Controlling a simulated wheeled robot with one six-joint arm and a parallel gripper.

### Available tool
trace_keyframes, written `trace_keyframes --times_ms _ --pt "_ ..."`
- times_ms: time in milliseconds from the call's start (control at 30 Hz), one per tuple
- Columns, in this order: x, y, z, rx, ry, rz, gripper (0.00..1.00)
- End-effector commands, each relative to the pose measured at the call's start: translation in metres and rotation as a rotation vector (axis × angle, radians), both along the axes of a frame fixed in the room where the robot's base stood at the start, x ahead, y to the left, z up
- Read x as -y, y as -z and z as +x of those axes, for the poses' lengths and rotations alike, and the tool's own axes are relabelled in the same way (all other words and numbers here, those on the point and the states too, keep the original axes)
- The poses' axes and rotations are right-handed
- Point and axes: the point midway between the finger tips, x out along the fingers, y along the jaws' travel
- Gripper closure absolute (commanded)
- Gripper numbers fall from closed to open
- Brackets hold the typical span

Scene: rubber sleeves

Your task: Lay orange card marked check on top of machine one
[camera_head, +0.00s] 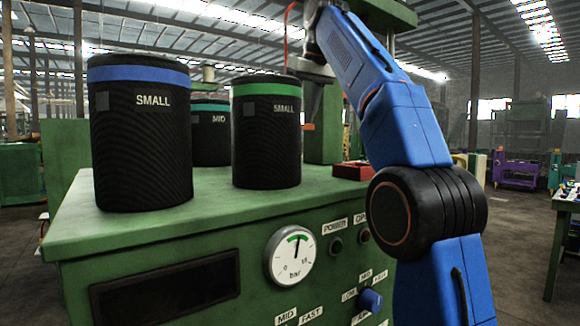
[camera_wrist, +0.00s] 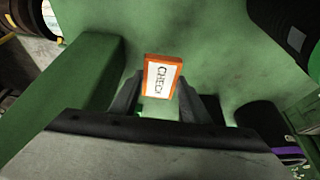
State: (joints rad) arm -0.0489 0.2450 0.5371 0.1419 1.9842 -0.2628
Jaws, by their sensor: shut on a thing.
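The orange card marked CHECK (camera_wrist: 162,79) is held between the fingers of my gripper (camera_wrist: 158,97) in the wrist view. Its white printed face is toward the camera. In the head view my gripper (camera_head: 312,98) points down behind the green-banded sleeve, and a small orange edge of the card (camera_head: 309,127) shows at its tips. The card appears to be above the green machine top (camera_head: 215,200), which also fills much of the wrist view (camera_wrist: 215,50). No machine number is readable, so I cannot tell if this is machine one. The exact gap below the card is unclear.
A blue-banded SMALL sleeve (camera_head: 142,140), a green-banded SMALL sleeve (camera_head: 266,140) and a MID sleeve (camera_head: 211,140) stand on the machine top. A red tray (camera_head: 352,171) lies at the right. A green column (camera_head: 325,130) rises behind. The front top strip is clear.

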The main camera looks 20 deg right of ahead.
Motion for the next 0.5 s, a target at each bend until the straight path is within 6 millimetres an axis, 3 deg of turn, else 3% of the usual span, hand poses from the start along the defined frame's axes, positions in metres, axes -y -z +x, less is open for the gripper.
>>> trace_keyframes --times_ms 167,500 --pt "0.000 0.003 -0.001 0.000 0.001 0.000 0.83" --pt "0.000 0.039 -0.001 -0.002 0.001 0.000 0.83"
